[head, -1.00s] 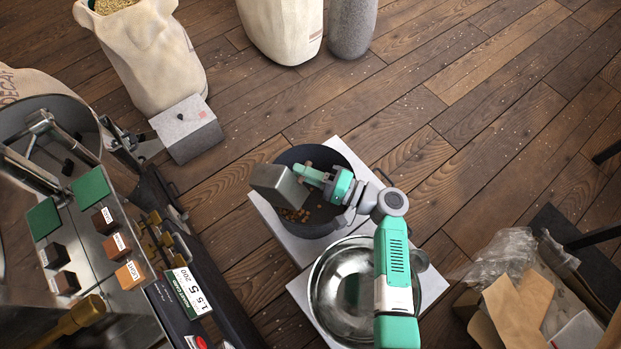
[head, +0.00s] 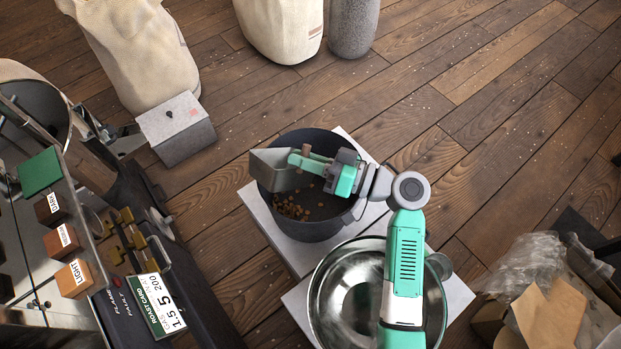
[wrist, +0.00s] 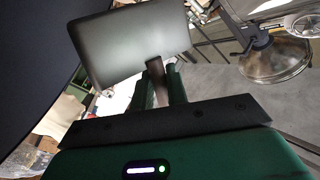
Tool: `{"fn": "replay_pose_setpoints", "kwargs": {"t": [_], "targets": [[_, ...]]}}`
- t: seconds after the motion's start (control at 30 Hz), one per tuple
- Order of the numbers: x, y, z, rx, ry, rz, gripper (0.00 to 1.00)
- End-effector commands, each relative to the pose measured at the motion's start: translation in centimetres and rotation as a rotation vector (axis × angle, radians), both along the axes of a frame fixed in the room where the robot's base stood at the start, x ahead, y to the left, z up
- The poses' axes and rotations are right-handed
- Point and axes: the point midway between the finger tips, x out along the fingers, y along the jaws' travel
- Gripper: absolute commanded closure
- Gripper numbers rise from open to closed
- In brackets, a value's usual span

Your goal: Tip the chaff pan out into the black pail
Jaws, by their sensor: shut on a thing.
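My gripper (head: 300,162) is shut on the handle of the grey metal chaff pan (head: 270,172) and holds it over the left part of the black pail (head: 318,231). The pan looks tilted, and part of its hollow side shows in the head view. Its plain grey face shows in the wrist view (wrist: 130,48), with the brownish handle (wrist: 157,82) between my fingers. Brown pieces (head: 291,208) lie in the pail below the pan. I cannot tell whether anything is left in the pan. My gripper and the pan hide part of the pail's inside.
The pail stands on a pale block (head: 268,232). A shiny steel bowl (head: 335,272) stands on another close in front, under my arm. The roaster panel (head: 60,235) is at the left. Sacks (head: 135,50) stand behind, and boxes (head: 545,318) lie at the right. The floor at upper right is clear.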

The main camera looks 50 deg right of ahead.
Motion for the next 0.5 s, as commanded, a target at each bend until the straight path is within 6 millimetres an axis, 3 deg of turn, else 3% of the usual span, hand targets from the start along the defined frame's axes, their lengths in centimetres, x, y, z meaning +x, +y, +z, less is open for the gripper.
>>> {"fn": "replay_pose_setpoints", "kwargs": {"t": [0.07, 0.17, 0.27, 0.4, 0.5], "targets": [[0.1, -0.1, -1.0, -0.058, -0.023, -0.001, 1.00], [0.1, -0.2, 0.1, -0.178, -0.072, 0.000, 1.00], [0.2, -0.4, 2.5, -0.341, -0.134, -0.001, 1.00], [0.3, -0.7, 2.0, -0.487, -0.188, -0.001, 1.00], [0.4, -0.9, 2.8, -0.582, -0.227, -0.002, 1.00]]}}
